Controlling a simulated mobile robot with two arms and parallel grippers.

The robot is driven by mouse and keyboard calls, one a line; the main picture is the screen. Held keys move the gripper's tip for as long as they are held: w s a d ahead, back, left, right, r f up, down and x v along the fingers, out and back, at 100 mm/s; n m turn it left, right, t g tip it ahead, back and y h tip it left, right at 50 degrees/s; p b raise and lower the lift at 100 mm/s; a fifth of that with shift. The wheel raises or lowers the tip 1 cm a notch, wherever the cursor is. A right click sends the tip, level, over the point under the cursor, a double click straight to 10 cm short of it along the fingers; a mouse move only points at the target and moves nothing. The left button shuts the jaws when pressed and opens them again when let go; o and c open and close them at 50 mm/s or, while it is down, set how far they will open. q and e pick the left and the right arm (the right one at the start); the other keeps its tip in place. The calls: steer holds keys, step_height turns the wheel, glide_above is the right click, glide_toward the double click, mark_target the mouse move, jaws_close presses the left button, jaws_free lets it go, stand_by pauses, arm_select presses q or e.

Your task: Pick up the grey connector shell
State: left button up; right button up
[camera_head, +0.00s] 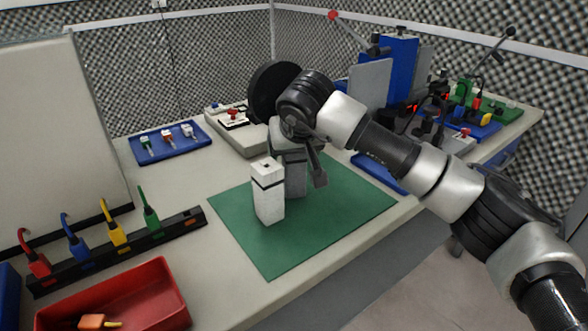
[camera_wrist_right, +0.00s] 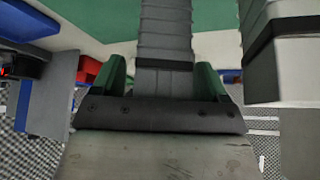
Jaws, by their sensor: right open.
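The grey connector shell (camera_head: 296,180) stands upright on the green mat (camera_head: 345,205), partly hidden by my right gripper and a white block. In the right wrist view the ribbed grey shell (camera_wrist_right: 165,42) lies between the green-padded fingers of my right gripper (camera_wrist_right: 162,78). The fingers are open, one on each side of the shell, and small gaps seem to show. In the head view the right gripper (camera_head: 305,160) points down at the shell. My left gripper is not in view.
A white block with a black band (camera_head: 268,200) stands close beside the shell, also at right in the wrist view (camera_wrist_right: 295,70). A red bin (camera_head: 120,300), a rack of coloured plugs (camera_head: 120,250) and a blue tray (camera_head: 170,150) lie to the left. The mat's front is clear.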

steer(key=c, duration=0.9)
steer(key=shift+c, duration=0.8)
steer(key=shift+r, duration=0.15)
